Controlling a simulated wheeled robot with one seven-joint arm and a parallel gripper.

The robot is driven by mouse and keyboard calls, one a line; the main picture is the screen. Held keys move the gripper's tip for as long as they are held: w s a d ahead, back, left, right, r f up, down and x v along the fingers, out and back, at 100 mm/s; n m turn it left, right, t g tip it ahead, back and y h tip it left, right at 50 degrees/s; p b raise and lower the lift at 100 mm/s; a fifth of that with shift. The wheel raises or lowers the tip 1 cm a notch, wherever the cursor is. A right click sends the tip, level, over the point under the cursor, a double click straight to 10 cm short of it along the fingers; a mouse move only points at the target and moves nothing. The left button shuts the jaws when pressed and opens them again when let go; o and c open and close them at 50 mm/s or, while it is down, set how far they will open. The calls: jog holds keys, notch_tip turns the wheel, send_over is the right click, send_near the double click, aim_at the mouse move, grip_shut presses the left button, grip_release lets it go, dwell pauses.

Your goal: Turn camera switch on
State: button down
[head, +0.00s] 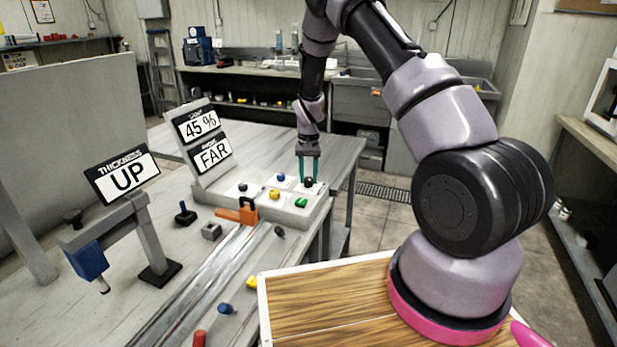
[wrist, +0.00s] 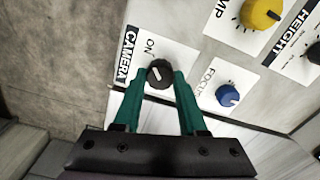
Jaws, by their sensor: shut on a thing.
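The camera switch (wrist: 159,73) is a round black knob with a white pointer mark, on a white plate labelled CAMERA with ON beside it. In the head view the knob (head: 308,182) sits at the right end of the grey control panel (head: 225,197). My gripper (wrist: 160,78) has green fingers, one on each side of the knob, closed on it. In the head view my gripper (head: 308,172) reaches down onto the knob from above. The white mark points toward the left side of the knob in the wrist view, not clearly at ON.
A blue FOCUS knob (wrist: 228,95) is close to the right finger. A yellow knob (wrist: 262,12) and a black HEIGHT knob (wrist: 315,52) lie farther right. Displays reading 45 % (head: 199,125) and FAR (head: 212,155) stand behind the panel.

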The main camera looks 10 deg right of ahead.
aim_at(308, 179)
dwell(0.4)
jog(key=shift+c, duration=2.3)
grip_release()
notch_tip(308, 179, up, 11)
jog(key=shift+f, duration=0.1)
